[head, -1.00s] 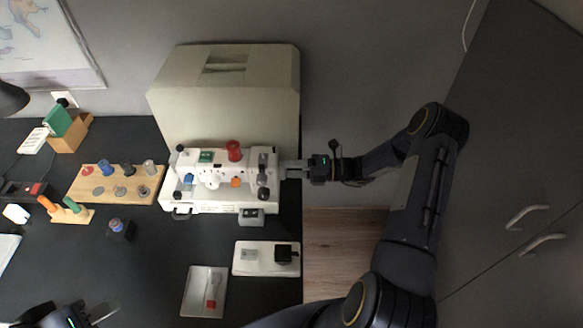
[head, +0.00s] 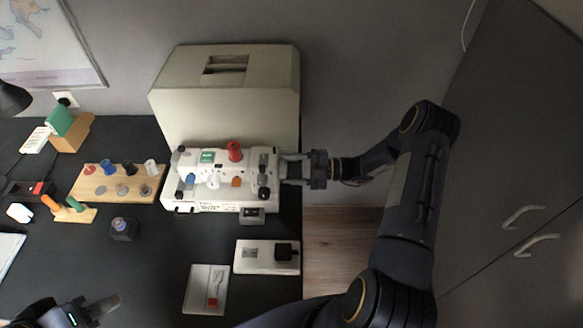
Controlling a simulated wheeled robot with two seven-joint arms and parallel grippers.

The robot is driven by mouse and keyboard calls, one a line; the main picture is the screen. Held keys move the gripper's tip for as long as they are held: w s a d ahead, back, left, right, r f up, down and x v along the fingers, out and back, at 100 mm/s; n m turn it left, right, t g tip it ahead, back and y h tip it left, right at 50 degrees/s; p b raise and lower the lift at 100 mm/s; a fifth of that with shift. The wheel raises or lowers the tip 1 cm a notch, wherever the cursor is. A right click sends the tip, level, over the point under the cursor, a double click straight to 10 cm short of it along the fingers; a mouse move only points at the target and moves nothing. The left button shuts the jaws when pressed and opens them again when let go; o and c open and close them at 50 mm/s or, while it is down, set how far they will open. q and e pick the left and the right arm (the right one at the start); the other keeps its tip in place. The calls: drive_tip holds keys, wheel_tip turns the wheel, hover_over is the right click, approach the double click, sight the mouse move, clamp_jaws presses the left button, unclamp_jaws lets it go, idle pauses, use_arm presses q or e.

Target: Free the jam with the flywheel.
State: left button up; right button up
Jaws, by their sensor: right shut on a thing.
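The white sewing machine (head: 221,172) stands on the dark table, with a red spool on top and small dark knobs at both ends. My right gripper (head: 285,169) is at the machine's right end, shut on the flywheel there. The gripper's jaws hide most of the flywheel, and I cannot make out its edge. Any jammed thread or cloth is too small to see. My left gripper (head: 106,305) is low at the left, above the table and away from the machine. Whether its jaws are open or shut does not show.
A beige machine cover (head: 225,105) stands behind the machine. A wooden spool board (head: 118,184) and a small dark pot (head: 123,229) are to the left. Two light trays lie in front, one with a black block (head: 285,251), one with a red-handled tool (head: 213,302). The table ends at the right.

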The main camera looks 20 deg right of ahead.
drive_tip(key=shift+m, duration=0.6)
drive_tip(key=o, duration=1)
drive_tip(key=shift+d, duration=0.1)
drive_tip(key=b+v, duration=0.2)
drive_tip(key=v, duration=0.5)
drive_tip(key=shift+s+d, duration=0.2)
drive_tip(key=shift+d, duration=0.1)
drive_tip(key=shift+r, duration=0.1)
